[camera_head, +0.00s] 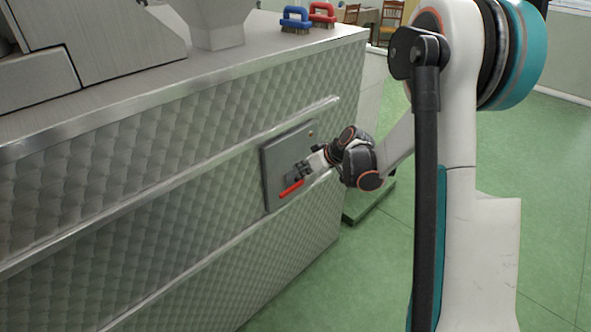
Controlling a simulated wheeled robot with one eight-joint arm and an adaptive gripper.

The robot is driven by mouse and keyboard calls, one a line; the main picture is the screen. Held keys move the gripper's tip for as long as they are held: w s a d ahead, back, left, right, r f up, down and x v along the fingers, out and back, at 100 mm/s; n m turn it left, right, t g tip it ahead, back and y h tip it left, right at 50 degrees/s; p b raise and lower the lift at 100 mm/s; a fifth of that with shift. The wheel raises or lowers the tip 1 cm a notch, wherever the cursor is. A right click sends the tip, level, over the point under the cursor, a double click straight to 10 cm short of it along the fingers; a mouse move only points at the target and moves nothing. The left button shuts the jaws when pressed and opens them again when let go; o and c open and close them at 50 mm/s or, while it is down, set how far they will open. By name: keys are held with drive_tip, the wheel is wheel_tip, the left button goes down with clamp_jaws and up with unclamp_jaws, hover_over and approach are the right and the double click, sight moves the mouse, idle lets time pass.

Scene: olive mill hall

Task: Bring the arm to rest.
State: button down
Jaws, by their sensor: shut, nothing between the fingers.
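My gripper (304,170) is at the end of my arm, in front of a grey panel (272,158) on the side of the quilted metal machine. It is small in the view and looks shut, with nothing seen between its fingers. A red lever handle (291,189) on the panel lies just below and left of the fingertips, slanting down to the left. I cannot tell whether the fingers touch the handle. My arm reaches from the right side of the picture toward the panel.
The quilted metal machine (150,180) fills the left, with rails along its side. A blue brush (296,18) and a red brush (322,14) stand on its top near a metal hopper (215,20). Green floor (550,200) is open at right. A chair (391,18) stands far back.

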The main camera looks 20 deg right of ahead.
drive_tip(key=shift+s+d+r, duration=0.15)
drive_tip(key=shift+s+r, duration=0.15)
idle(0.4)
